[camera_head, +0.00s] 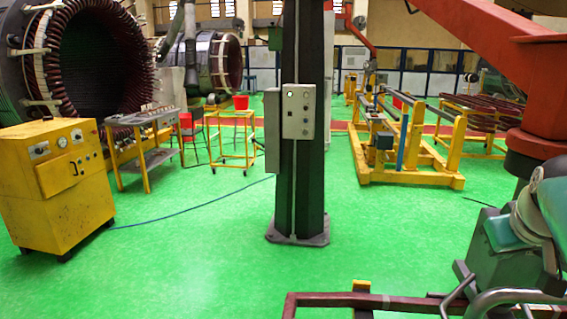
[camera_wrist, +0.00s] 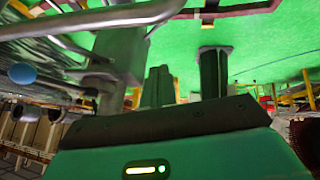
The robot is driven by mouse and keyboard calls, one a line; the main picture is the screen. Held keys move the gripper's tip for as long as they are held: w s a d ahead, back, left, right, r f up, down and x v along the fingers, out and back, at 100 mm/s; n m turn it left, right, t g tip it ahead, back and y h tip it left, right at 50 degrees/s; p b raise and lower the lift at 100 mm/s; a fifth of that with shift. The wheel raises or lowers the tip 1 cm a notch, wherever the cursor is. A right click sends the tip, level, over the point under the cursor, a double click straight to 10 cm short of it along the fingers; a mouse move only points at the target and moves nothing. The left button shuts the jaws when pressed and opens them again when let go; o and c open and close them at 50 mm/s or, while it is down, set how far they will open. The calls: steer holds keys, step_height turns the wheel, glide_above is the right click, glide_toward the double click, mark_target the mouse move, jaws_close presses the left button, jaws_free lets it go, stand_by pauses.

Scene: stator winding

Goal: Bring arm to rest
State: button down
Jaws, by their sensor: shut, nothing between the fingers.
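My gripper (camera_wrist: 158,73) shows at the middle of the wrist view. Its two dark fingers are together, with nothing visible between them. They rise from a dark bar on a teal housing with a small lit indicator. The wrist view is upside down, with the green floor at the top. The fingers appear apart from the dark pillar (camera_wrist: 212,75) behind them.
The dark pillar with a control box (camera_head: 298,111) stands mid-floor. A grey-green machine (camera_head: 505,253) with pipes is close at right. A dark red frame (camera_head: 330,299) lies low in front. A yellow cabinet (camera_head: 57,190) stands left.

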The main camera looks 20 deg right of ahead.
steer(key=w+a+f+n+t+y, duration=0.1)
steer(key=w+a+f, duration=0.2)
steer(key=a, duration=0.5)
steer(key=w+a+f+n+y, duration=0.1)
steer(key=w+a+f+y, duration=0.2)
steer(key=a, duration=0.6)
steer(key=s+a+f+n, duration=0.1)
steer(key=a+f, duration=0.3)
steer(key=a, duration=0.4)
steer(key=s+a+f+n+y, duration=0.1)
steer(key=a+f, duration=0.3)
steer(key=a, duration=0.5)
steer(key=shift+s+f, duration=0.15)
steer(key=shift+s, duration=0.1)
steer(key=shift+d, duration=0.2)
